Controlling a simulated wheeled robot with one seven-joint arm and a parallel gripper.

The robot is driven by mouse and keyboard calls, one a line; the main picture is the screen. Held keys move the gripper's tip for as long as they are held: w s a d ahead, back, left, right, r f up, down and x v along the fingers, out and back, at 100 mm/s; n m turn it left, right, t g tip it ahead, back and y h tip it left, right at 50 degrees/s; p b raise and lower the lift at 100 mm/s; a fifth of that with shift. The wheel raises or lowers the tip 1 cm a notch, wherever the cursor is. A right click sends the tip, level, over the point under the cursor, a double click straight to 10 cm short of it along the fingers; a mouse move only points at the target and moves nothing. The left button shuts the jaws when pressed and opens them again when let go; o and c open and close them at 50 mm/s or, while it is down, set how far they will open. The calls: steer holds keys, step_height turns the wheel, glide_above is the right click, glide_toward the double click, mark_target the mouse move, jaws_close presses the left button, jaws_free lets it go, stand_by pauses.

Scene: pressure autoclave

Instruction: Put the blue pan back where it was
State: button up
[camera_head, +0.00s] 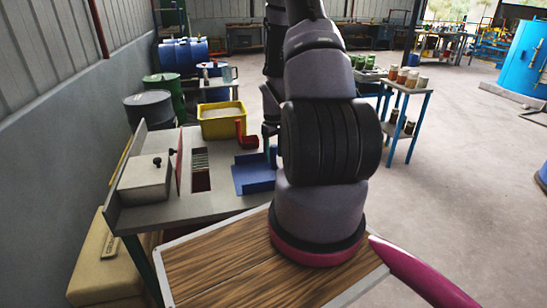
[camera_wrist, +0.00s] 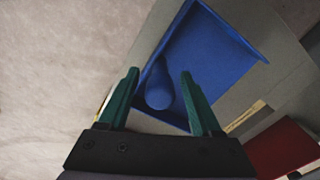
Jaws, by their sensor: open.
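The blue pan (camera_head: 252,176) lies on the grey workbench, near its right edge in the head view. In the wrist view the blue pan (camera_wrist: 215,45) fills the upper middle, and its rounded blue handle (camera_wrist: 158,88) points toward me. My gripper (camera_wrist: 159,74) has two green fingers, spread open, one on each side of the handle in the picture. I cannot tell whether they touch it. In the head view my arm hides most of the gripper and part of the pan.
A red object (camera_head: 246,138) stands just behind the blue pan. A yellow bin (camera_head: 222,130) is at the bench's far end. A grey box (camera_head: 145,178) and a dark slotted opening (camera_head: 201,180) are to the left. A wooden top (camera_head: 215,262) is in front.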

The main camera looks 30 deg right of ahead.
step_height(320, 180, up, 11)
steer(key=shift+f, duration=0.1)
steer(key=s+a+r+m+t, duration=0.2)
steer(key=a+r, duration=0.3)
steer(key=r, duration=0.5)
steer(key=s+a+r+m+t, duration=0.15)
steer(key=a+r, duration=0.35)
steer(key=r, duration=0.5)
steer(key=s+a+r+m+t+y, duration=0.2)
steer(key=s+a+r+m+t, duration=0.1)
steer(key=s+a+r, duration=0.7)
steer(key=s+r, duration=0.2)
steer(key=s, duration=0.2)
steer(key=shift+s+r+t, duration=0.2)
steer(key=shift+t, duration=0.15)
